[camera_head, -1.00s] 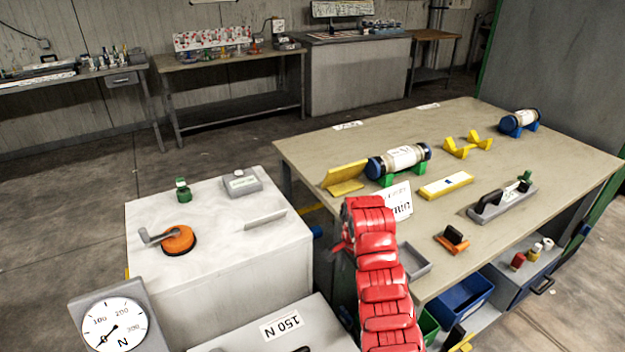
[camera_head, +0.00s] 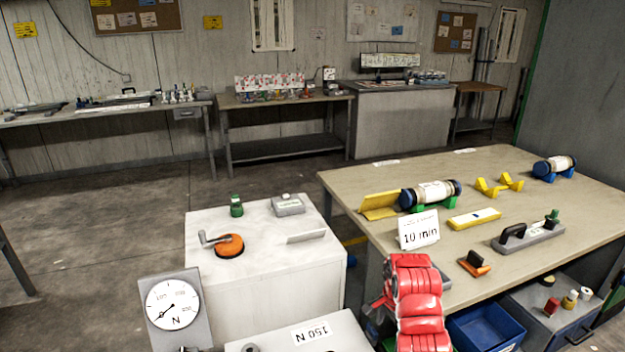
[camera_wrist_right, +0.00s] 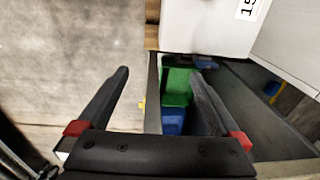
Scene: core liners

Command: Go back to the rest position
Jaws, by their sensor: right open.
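My right arm, red and segmented, rises from the bottom edge of the head view in front of the large table (camera_head: 560,215); its gripper cannot be made out there. In the right wrist view my right gripper (camera_wrist_right: 155,95) is open with nothing between its two dark fingers. Below it lie the floor, a green bin (camera_wrist_right: 177,85), a blue bin (camera_wrist_right: 172,122) and the edge of a white surface. My left gripper is not in view.
A core liner with blue ends (camera_head: 430,194) lies on green supports, and another (camera_head: 554,167) on blue ones. A "10 min" sign (camera_head: 419,230), white cabinet (camera_head: 265,265) and dial gauge (camera_head: 173,304) stand nearby. Open floor (camera_head: 95,250) is at left.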

